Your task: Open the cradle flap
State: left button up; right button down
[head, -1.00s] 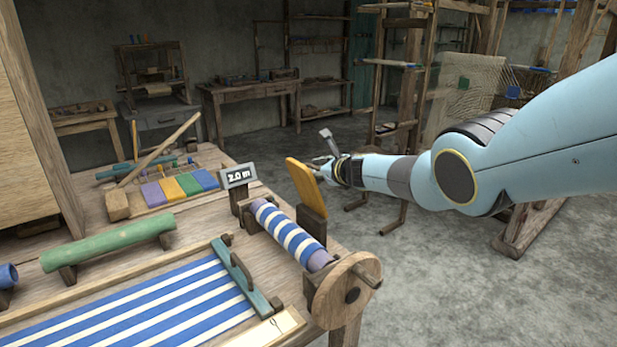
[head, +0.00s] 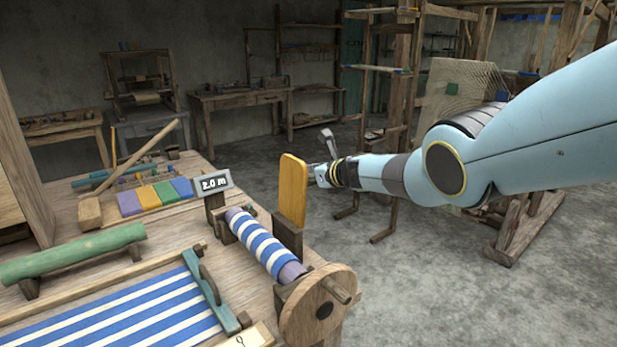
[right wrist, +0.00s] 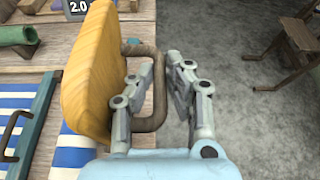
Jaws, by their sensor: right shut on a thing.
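The cradle flap is an upright yellow-orange wooden panel (head: 293,190) beside the striped cloth roll (head: 262,243). In the right wrist view the flap (right wrist: 88,75) stands at left, with a brown bar handle (right wrist: 158,112) on its right side. My right gripper (right wrist: 160,68) is shut on this handle, with one finger on each side of its bar. In the head view my right gripper (head: 321,172) is just right of the flap, and the flap hides part of it. My left gripper is not in view.
A sign reading 2.0 m (head: 214,184) stands left of the flap. A wooden wheel (head: 318,305) ends the roll at the table's front right. Striped cloth (head: 150,315) and a green roller (head: 75,252) lie left. Open floor (head: 430,290) is on the right.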

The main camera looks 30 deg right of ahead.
jog(key=shift+s+d+f, duration=0.25)
jog(key=shift+f, duration=0.4)
jog(key=c, duration=1.7)
grip_release()
jog(key=shift+c, duration=0.2)
jog(key=o, duration=0.4)
jog(key=shift+d+f, duration=0.1)
jog(key=shift+d, duration=0.05)
jog(key=shift+s+a, duration=0.1)
jog(key=shift+a, duration=0.2)
jog(key=shift+s+d+r, duration=0.15)
jog(key=shift+s+r, duration=0.1)
jog(key=shift+r, duration=0.1)
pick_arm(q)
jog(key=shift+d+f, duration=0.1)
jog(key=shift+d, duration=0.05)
pick_arm(e)
jog(key=s+r, duration=0.1)
jog(key=s, duration=1.1)
jog(key=shift+d, duration=0.4)
